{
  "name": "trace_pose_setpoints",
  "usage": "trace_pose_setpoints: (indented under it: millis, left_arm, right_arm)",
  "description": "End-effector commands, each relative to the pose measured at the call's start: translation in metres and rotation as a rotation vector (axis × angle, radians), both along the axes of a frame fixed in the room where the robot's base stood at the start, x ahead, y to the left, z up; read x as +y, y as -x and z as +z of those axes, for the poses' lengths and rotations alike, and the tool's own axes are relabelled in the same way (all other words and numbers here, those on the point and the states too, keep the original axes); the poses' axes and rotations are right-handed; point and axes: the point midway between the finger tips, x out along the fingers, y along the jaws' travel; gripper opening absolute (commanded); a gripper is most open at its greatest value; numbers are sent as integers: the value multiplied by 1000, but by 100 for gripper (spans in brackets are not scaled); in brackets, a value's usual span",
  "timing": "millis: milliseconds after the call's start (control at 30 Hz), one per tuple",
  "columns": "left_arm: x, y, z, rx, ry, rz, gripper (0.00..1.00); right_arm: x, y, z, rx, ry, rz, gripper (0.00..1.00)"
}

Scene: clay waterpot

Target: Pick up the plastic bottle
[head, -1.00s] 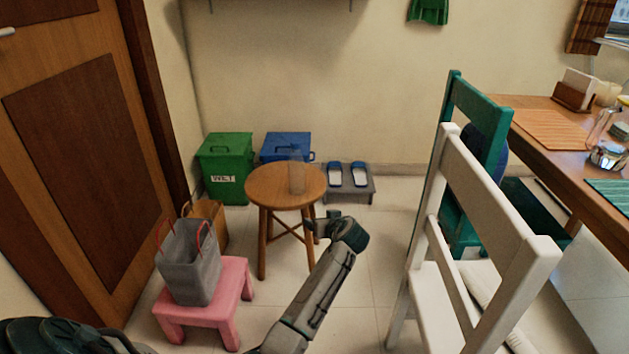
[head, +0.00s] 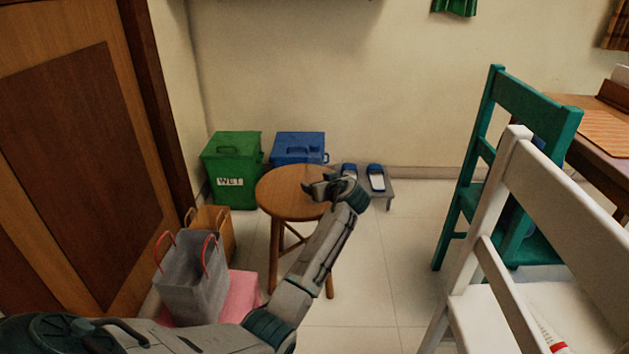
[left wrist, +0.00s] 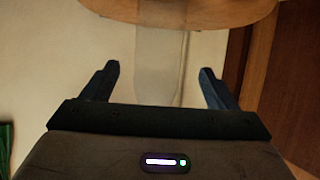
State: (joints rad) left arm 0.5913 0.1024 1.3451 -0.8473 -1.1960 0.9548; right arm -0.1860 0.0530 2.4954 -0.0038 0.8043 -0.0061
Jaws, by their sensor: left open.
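The plastic bottle (left wrist: 158,60) is a pale, see-through shape in the left wrist view, in line with the gap between my fingers. It is hard to make out in the head view, where my gripper is in front of the stool top. The round wooden stool (head: 285,193) also shows at the top edge of the left wrist view (left wrist: 200,12). My left gripper (head: 318,189) is open at the right part of the stool top; its two fingers (left wrist: 157,72) are spread apart. I cannot tell whether the bottle is fully between them. My right gripper is out of view.
A green bin (head: 230,170) and a blue bin (head: 298,148) stand behind the stool. A grey bag (head: 192,278) is on a pink stool (head: 243,295) at the left. White (head: 500,240) and green (head: 535,112) chairs stand at the right. Floor is clear between.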

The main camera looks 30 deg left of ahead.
Motion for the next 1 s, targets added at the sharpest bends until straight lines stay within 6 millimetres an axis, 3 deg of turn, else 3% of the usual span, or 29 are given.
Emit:
trace_pose_setpoints:
  millis: [433, 733, 900, 1000]
  left_arm:
    - [40, -29, -18, 0, 1, -1, 81]
    - [42, -32, -18, 0, 1, -3, 81]
    - [42, -32, -18, 0, 1, -3, 47]
    - [42, -32, -18, 0, 1, -3, 33]
  right_arm:
    - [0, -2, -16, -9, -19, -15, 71]
    - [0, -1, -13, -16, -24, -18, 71]
    - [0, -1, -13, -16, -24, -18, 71]
    - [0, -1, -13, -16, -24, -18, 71]
